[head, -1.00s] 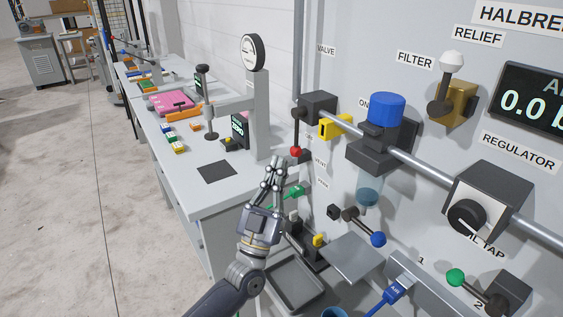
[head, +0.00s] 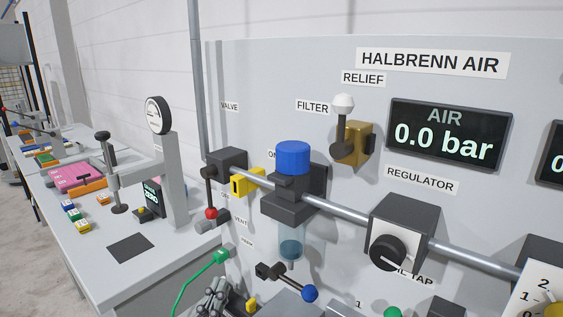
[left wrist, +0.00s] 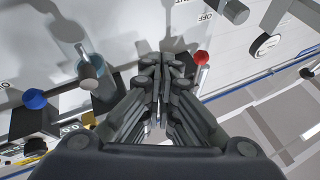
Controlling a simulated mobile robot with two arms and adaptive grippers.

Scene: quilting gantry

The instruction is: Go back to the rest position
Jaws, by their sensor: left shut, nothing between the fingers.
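My left gripper (head: 214,297) shows at the bottom edge of the head view, in front of the lower part of the air panel. It is shut and empty. In the left wrist view its fingers (left wrist: 163,75) are together, with a red knob (left wrist: 202,57) just beyond them to the right; I cannot tell whether they touch it. In the head view the red-knobbed valve lever (head: 211,213) hangs down above the gripper. My right gripper is not in view.
The air panel (head: 280,75) carries a filter with a blue cap (head: 293,158), a regulator (head: 404,232), a relief lever (head: 343,103) and a display (head: 450,135) reading 0.0 bar. A green hose (head: 190,285) hangs near the gripper. A workbench (head: 80,235) with a gauge stand (head: 165,175) is at left.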

